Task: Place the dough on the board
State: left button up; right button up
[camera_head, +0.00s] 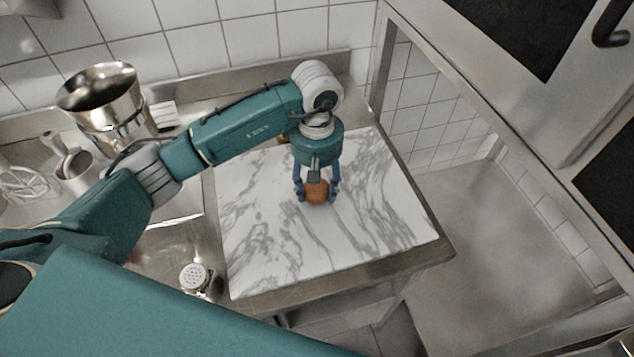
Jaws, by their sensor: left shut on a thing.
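A small brown-orange lump of dough (317,192) is between the fingers of my left gripper (317,194), which is shut on it. The gripper points down over the middle of the white marble board (280,250). I cannot tell whether the dough touches the board or hangs just above it. The board lies on a steel counter, with grey veins across its surface. My right gripper is not in view.
A shiny metal pot (103,97) and other utensils stand on the counter at the left. A shaker with a perforated lid (195,278) stands by the board's left front corner. The board is otherwise mostly clear. A tiled wall and steel frame bound the back and right.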

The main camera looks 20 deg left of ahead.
aim_at(317, 193)
pick_arm(q)
jog(key=shift+f, duration=0.3)
jog(key=o, duration=1.2)
jog(key=shift+r, duration=0.35)
notch_tip(317, 193, up, 12)
jog(key=b, duration=0.4)
jog(key=shift+f, duration=0.15)
